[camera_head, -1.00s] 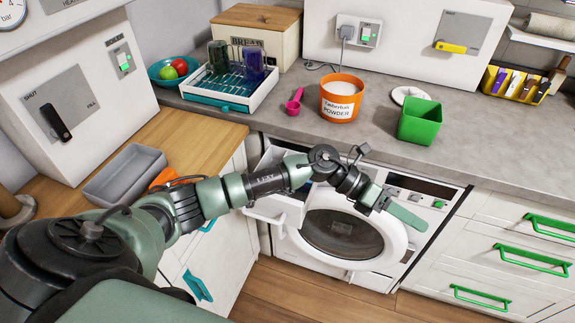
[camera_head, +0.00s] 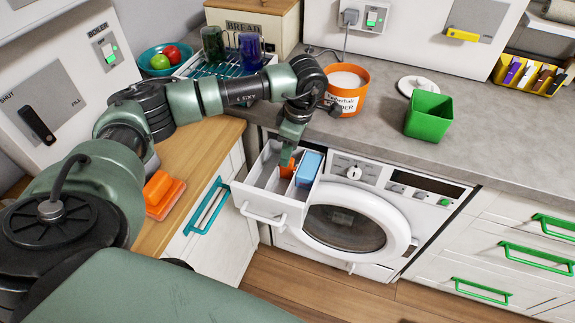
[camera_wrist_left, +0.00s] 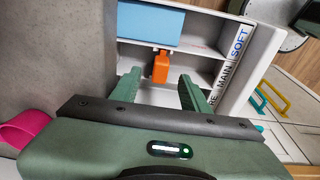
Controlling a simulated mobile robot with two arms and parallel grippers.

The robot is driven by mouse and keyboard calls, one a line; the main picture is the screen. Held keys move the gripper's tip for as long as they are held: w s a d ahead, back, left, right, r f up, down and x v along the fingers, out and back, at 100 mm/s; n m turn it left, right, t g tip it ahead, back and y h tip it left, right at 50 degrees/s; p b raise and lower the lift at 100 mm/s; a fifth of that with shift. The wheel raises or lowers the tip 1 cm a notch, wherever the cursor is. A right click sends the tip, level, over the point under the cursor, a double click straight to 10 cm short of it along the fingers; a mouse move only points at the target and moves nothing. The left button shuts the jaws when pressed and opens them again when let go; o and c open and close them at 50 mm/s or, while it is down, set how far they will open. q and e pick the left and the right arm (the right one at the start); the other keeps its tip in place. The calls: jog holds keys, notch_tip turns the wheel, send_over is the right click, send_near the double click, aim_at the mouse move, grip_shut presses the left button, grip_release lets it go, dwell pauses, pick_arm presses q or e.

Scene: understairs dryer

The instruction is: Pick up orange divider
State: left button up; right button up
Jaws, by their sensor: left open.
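The orange divider (camera_head: 289,168) is a small upright orange piece inside the open detergent drawer (camera_head: 262,204). In the left wrist view the divider (camera_wrist_left: 161,67) stands on the compartment wall, just beyond my fingers and roughly centred between them. My left gripper (camera_head: 286,157) points down over the drawer, and its fingers partly cover the divider in the head view. In the left wrist view the left gripper (camera_wrist_left: 159,92) is open and empty. My right gripper is not in view.
A blue block (camera_head: 309,168) sits in the drawer beside the divider. The washing machine door (camera_head: 404,232) is closed, right of the drawer. The grey counter edge is close behind my gripper. An orange powder tub (camera_head: 349,84) and a green bin (camera_head: 428,117) stand on the counter.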

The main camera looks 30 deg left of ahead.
aim_at(288, 169)
pick_arm(q)
jog(key=shift+a+f, duration=0.2)
jog(key=shift+f, duration=1.15)
grip_shut()
dwell(0.3)
